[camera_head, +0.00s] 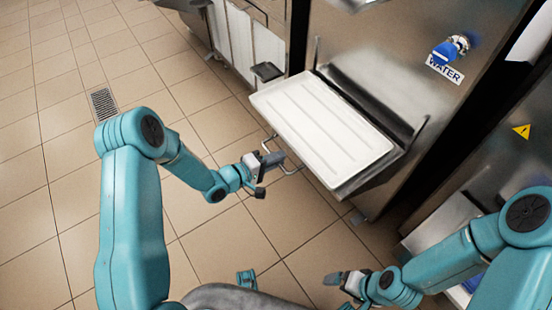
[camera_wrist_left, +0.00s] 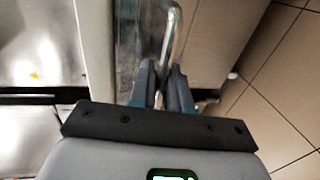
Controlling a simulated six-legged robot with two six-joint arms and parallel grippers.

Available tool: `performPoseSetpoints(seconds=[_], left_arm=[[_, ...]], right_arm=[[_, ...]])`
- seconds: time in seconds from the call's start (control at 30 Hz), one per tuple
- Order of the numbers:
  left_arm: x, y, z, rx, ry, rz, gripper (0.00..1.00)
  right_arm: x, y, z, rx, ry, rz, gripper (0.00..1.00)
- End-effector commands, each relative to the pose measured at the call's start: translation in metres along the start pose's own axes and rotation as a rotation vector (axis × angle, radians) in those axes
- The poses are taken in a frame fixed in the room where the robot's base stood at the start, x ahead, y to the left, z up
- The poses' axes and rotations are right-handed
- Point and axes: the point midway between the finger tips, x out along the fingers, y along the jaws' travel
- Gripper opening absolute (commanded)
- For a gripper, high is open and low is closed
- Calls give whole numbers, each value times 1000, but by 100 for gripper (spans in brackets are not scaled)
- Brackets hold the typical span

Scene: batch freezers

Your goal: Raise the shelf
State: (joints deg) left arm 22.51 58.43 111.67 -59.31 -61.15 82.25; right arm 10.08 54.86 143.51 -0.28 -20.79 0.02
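The shelf (camera_head: 322,128) is a white ribbed panel on a metal frame at the front of a steel freezer, tilted in the picture. A thin metal handle (camera_head: 291,171) sticks out from its near left edge. My left gripper (camera_head: 270,163) is at this handle. In the left wrist view the handle (camera_wrist_left: 173,30) runs down between the two fingertips of my left gripper (camera_wrist_left: 163,72), which look closed around it; the exact contact is partly hidden. My right gripper (camera_head: 338,279) is low in the head view, away from the shelf, and its opening is unclear.
A blue water valve (camera_head: 450,49) is on the steel freezer front (camera_head: 400,60) above the shelf. Another machine (camera_head: 245,40) stands at the upper left. Steel panels with a yellow warning sign (camera_head: 522,131) are at the right. The tiled floor at the left, with a drain (camera_head: 103,104), is clear.

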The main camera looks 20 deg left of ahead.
Motion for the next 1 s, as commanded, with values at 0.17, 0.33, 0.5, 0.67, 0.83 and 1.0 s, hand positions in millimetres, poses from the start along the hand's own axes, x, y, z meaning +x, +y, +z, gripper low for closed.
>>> performPoseSetpoints(seconds=[0.17, 0.33, 0.5, 0.67, 0.83, 1.0], left_arm=[[-5, 25, 0, 2, 0, 2, 0], [-16, 77, -1, 4, 1, 6, 0], [-23, 113, -1, 3, 2, 6, 0], [-26, 124, -1, 1, 3, 3, 0], [-26, 124, -1, 2, 3, 7, 0], [-26, 126, -2, 4, 4, 9, 24]], right_arm=[[-17, -6, 0, 0, 0, 0, 97], [-49, -18, 1, 0, 0, 0, 97], [-70, -25, 1, 0, 0, 0, 97], [-76, -27, 2, 0, 0, 0, 97], [-75, -27, 2, 0, 0, 0, 97], [-75, -27, 2, 0, 0, 0, 97]])
